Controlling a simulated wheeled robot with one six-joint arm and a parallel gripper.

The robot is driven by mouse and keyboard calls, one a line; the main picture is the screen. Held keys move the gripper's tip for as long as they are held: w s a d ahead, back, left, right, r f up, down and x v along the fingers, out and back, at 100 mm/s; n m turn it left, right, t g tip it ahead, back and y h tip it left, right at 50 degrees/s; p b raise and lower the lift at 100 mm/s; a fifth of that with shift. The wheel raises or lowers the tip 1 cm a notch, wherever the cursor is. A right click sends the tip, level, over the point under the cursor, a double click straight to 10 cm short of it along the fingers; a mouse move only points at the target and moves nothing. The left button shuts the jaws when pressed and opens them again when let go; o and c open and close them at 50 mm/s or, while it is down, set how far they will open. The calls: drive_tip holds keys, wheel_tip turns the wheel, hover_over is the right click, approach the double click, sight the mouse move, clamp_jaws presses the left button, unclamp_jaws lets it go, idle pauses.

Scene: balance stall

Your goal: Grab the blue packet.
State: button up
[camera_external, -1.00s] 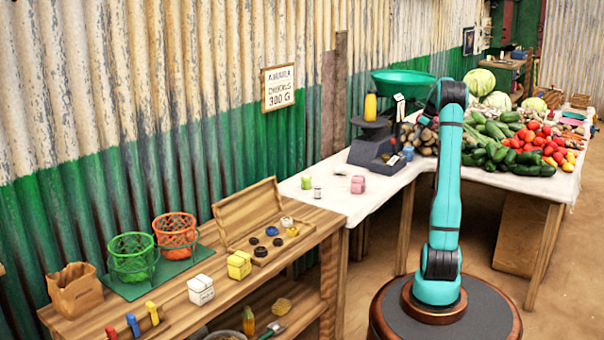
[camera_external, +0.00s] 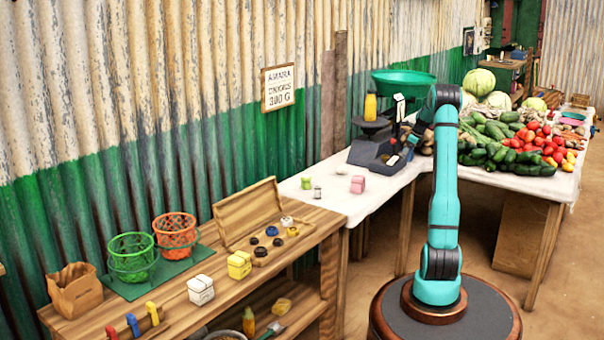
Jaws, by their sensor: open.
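My teal arm rises at the right and its forearm reaches down and left toward the scale. My gripper (camera_external: 407,147) is at the scale's right side, small and dark against it; its jaws are open. No blue packet shows clearly now; the place right of the scale where a small blue patch showed earlier is covered by my gripper. I cannot tell whether the gripper touches anything there.
The dark scale (camera_external: 378,152) with a green pan (camera_external: 402,82) and a yellow bottle (camera_external: 370,106) stands close to my gripper. Vegetables (camera_external: 515,145) fill the table's right. A pink packet (camera_external: 357,184) and a green packet (camera_external: 306,182) sit on the white cloth (camera_external: 385,190).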

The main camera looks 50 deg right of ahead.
drive_tip(key=shift+w+f, duration=0.15)
drive_tip(key=shift+f, duration=0.1)
drive_tip(key=c, duration=1.2)
drive_tip(key=shift+r, duration=0.15)
